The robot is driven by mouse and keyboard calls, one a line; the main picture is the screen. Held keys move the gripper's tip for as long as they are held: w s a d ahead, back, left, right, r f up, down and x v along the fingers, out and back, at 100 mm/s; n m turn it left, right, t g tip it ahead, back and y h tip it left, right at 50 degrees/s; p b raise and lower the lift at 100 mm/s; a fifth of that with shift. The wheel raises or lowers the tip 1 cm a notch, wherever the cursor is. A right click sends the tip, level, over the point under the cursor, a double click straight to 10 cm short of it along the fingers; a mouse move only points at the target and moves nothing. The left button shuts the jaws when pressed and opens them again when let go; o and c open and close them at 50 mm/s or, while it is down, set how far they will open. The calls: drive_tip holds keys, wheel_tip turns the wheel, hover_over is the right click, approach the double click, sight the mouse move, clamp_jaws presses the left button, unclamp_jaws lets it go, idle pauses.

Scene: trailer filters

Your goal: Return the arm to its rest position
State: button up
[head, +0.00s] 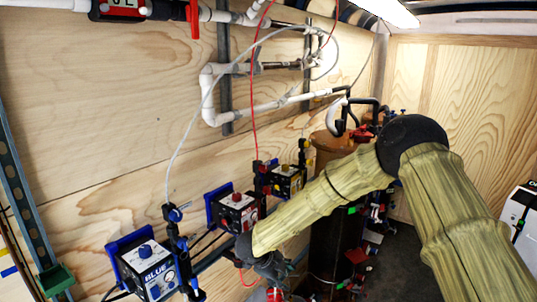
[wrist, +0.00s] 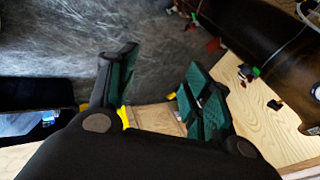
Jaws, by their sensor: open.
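My arm (head: 440,200), in a yellow-green ribbed sleeve, reaches in from the right of the head view and bends at a dark elbow. Its end comes down near the lower middle, in front of the wall devices. My gripper (wrist: 160,78) shows in the wrist view with its two dark green fingers spread apart and nothing between them. In the head view the gripper (head: 272,270) is small and partly cut off by the bottom edge. The wrist view looks past the fingers to a grey floor (wrist: 200,30).
A blue-framed pump box (head: 147,270), a red-labelled box (head: 238,212) and a yellow one (head: 287,182) line the plywood wall. A brown tank (head: 333,240) with fittings stands behind my forearm. White pipes (head: 210,95) run above. A white machine (head: 518,215) is at right.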

drive_tip(key=s+d+f+n+y+b, duration=0.1)
drive_tip(key=s+d+f+n, duration=0.35)
drive_tip(key=s+f, duration=0.25)
drive_tip(key=s+d+f+n+t+y, duration=0.1)
drive_tip(key=s+d+f+n, duration=0.2)
drive_tip(key=s+f+n, duration=0.35)
drive_tip(key=s+d+f+n+y+b, duration=0.1)
drive_tip(key=s+d+f+n, duration=0.25)
drive_tip(key=s+f, duration=0.5)
drive_tip(key=s+d+f+n+g+y, duration=0.1)
drive_tip(key=s+d+n, duration=0.1)
drive_tip(key=s, duration=0.7)
drive_tip(key=s+d+f+n+g, duration=0.1)
drive_tip(key=s+d+n+g, duration=0.1)
drive_tip(key=s, duration=0.7)
drive_tip(key=s+d+f+n+g+y+b, duration=0.1)
drive_tip(key=s+d+n+g, duration=0.1)
drive_tip(key=s, duration=0.7)
drive_tip(key=d+n, duration=0.1)
drive_tip(key=n, duration=0.1)
drive_tip(key=shift+s+f+n+y, duration=0.15)
drive_tip(key=shift+f+n+y, duration=0.15)
drive_tip(key=shift+n, duration=0.05)
